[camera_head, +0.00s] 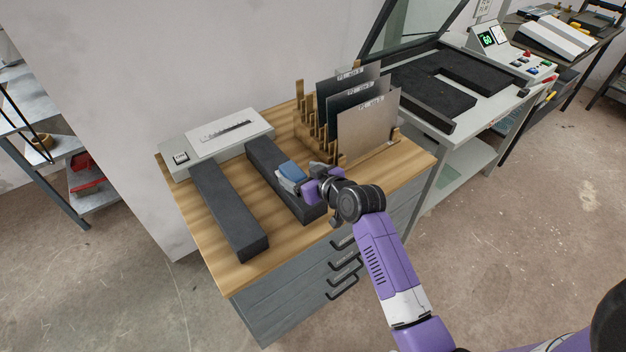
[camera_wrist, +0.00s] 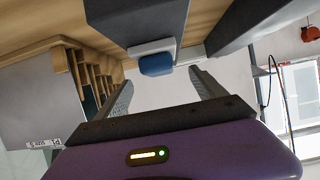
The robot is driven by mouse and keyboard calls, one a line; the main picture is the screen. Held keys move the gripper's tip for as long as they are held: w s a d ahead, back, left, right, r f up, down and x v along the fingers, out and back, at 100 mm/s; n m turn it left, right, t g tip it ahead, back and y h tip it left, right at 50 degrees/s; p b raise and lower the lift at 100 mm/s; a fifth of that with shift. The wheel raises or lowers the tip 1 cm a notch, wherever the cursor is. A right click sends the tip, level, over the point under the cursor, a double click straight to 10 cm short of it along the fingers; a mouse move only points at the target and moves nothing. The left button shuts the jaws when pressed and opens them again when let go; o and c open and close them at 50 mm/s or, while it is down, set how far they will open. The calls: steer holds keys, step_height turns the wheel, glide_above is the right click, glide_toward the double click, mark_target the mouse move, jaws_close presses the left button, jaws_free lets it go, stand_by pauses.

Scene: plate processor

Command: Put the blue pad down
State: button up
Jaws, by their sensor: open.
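The blue pad (camera_head: 291,170) has a blue top and a pale lower part. In the head view it appears to be on the right-hand dark bar (camera_head: 266,160) on the wooden bench top. In the wrist view the blue pad (camera_wrist: 157,64) shows ahead, between and beyond the fingertips, by the dark bar (camera_wrist: 135,22). My gripper (camera_wrist: 162,78) is open with nothing between its fingers. In the head view my gripper (camera_head: 296,183) is right beside the pad and partly hides it. Whether a finger touches the pad cannot be told.
Another dark bar (camera_head: 229,212) lies to the left, joined to a pale unit (camera_head: 217,138). A wooden rack (camera_head: 309,126) with upright plates (camera_head: 368,128) stands at the right. Bare wood (camera_head: 207,213) shows around the bars. An open-lidded machine (camera_head: 425,90) stands further right.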

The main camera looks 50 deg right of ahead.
steer(key=v, duration=0.7)
steer(key=s+a+f, duration=0.2)
steer(key=s+a, duration=0.6)
steer(key=s+a+f, duration=0.2)
steer(key=s+a, duration=0.5)
steer(key=s+a+r+n+t+y, duration=0.1)
steer(key=s+a+r, duration=0.3)
steer(key=s, duration=0.3)
steer(key=s+a+r+n+t+y, duration=0.1)
steer(key=s+a+r+n+y, duration=0.1)
steer(key=s+a+r, duration=0.3)
steer(key=shift+s+r+y, duration=0.3)
steer(key=shift+s+r, duration=0.25)
steer(key=shift+s, duration=0.65)
steer(key=shift+c, duration=0.2)
